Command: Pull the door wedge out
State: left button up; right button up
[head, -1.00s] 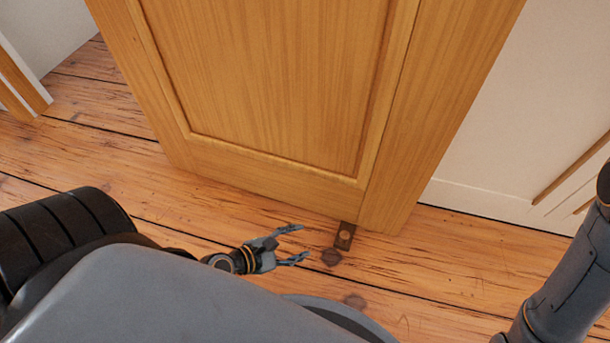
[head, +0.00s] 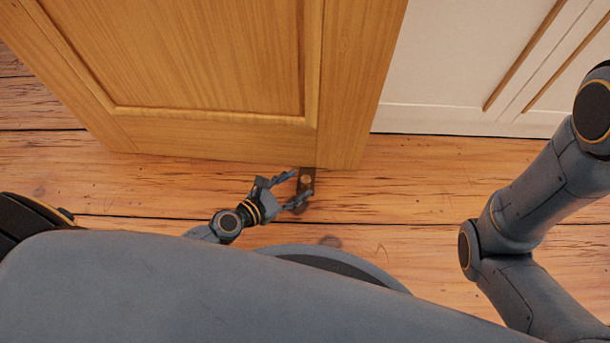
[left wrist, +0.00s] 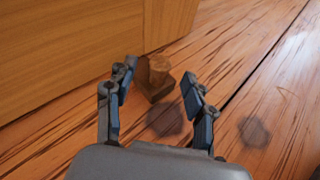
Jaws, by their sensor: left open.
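The brown door wedge (head: 307,181) lies on the floor at the bottom edge of the wooden door (head: 215,135), near its right corner. Its far end is hidden under the door. In the left wrist view the open fingers (left wrist: 158,88) hold nothing. My right gripper is out of view; only my right arm shows at the right.
The plank floor (head: 430,190) is clear around the wedge and to its right. A white panelled wall (head: 440,60) with wooden trim stands behind the door at the right. The door stands close above my left gripper.

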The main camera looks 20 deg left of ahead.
aim_at(302, 183)
pick_arm(q)
jog(key=shift+x, duration=2.3)
grip_shut()
jog(key=c, duration=0.9)
grip_release()
grip_shut()
jog(key=shift+s, duration=0.15)
